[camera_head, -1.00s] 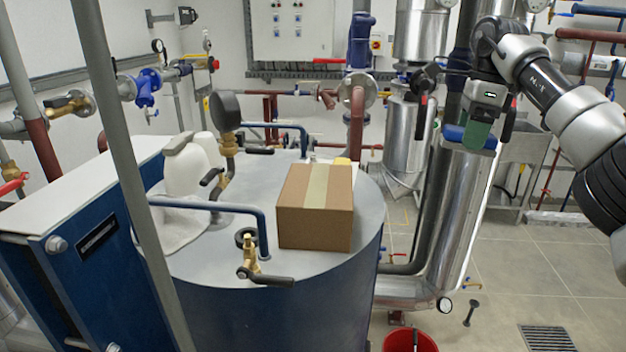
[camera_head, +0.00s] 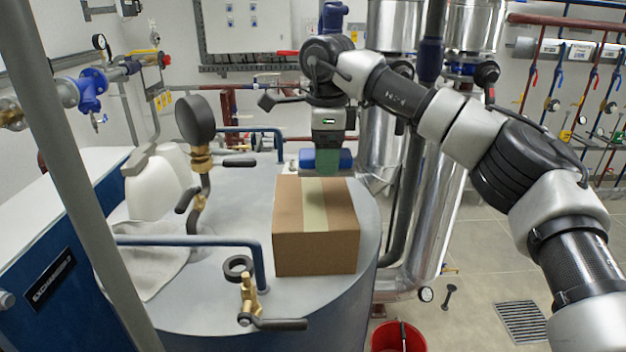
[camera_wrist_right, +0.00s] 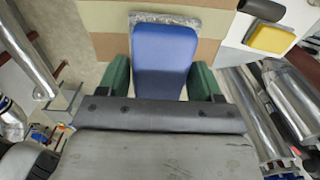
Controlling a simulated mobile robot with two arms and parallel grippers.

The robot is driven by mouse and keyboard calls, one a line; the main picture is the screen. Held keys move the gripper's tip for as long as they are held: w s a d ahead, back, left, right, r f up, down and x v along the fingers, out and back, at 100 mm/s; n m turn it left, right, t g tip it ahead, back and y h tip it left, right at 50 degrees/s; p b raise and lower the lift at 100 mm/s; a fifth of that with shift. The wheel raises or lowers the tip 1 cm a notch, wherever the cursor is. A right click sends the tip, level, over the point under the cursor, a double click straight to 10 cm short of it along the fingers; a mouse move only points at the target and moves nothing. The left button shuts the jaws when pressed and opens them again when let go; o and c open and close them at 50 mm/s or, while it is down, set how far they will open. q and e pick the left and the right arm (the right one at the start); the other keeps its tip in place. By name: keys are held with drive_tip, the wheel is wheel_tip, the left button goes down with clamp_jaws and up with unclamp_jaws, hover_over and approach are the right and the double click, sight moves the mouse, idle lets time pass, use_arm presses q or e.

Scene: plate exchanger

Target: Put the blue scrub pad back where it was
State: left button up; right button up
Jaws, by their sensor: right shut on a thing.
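The blue scrub pad (camera_head: 345,158) is held between the green fingers of my right gripper (camera_head: 327,164), just behind and above the cardboard box (camera_head: 316,245) on the tank top. In the right wrist view the pad (camera_wrist_right: 165,60) shows clearly between the two green fingers of the gripper (camera_wrist_right: 160,78). Part of the box (camera_wrist_right: 105,18) shows beyond it. A yellow sponge (camera_wrist_right: 270,39) lies on a white surface to the right of the pad in that view. From the head view, the box and gripper hide what lies right behind the box. My left gripper is not in view.
A white spray-type bottle (camera_head: 155,185) and a grey cloth (camera_head: 145,258) are on the left of the tank top (camera_head: 225,285). A gauge (camera_head: 196,122), blue handrails (camera_head: 190,240) and a brass valve (camera_head: 248,295) stick up nearby. Shiny vertical pipes stand right of the tank.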

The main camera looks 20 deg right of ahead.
sight(311, 155)
drive_tip(key=a+f, duration=0.2)
drive_tip(key=a, duration=0.1)
drive_tip(key=shift+p, duration=0.35)
drive_tip(key=f, duration=0.1)
drive_tip(key=f+p, duration=0.2)
drive_tip(key=shift+s+d, duration=0.25)
drive_tip(key=shift+f, duration=0.3)
drive_tip(key=shift+w+f, duration=0.1)
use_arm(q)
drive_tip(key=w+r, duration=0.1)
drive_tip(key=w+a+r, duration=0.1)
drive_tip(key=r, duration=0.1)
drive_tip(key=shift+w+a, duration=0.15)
use_arm(e)
drive_tip(key=shift+a, duration=0.1)
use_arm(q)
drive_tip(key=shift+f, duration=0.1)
use_arm(e)
drive_tip(key=shift+f, duration=0.1)
drive_tip(key=o, duration=0.9)
drive_tip(key=shift+c, duration=0.2)
use_arm(q)
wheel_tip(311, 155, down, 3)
drive_tip(key=b, duration=0.3)
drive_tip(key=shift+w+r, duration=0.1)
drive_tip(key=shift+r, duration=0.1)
use_arm(e)
wheel_tip(311, 155, up, 12)
drive_tip(key=shift+r, duration=0.15)
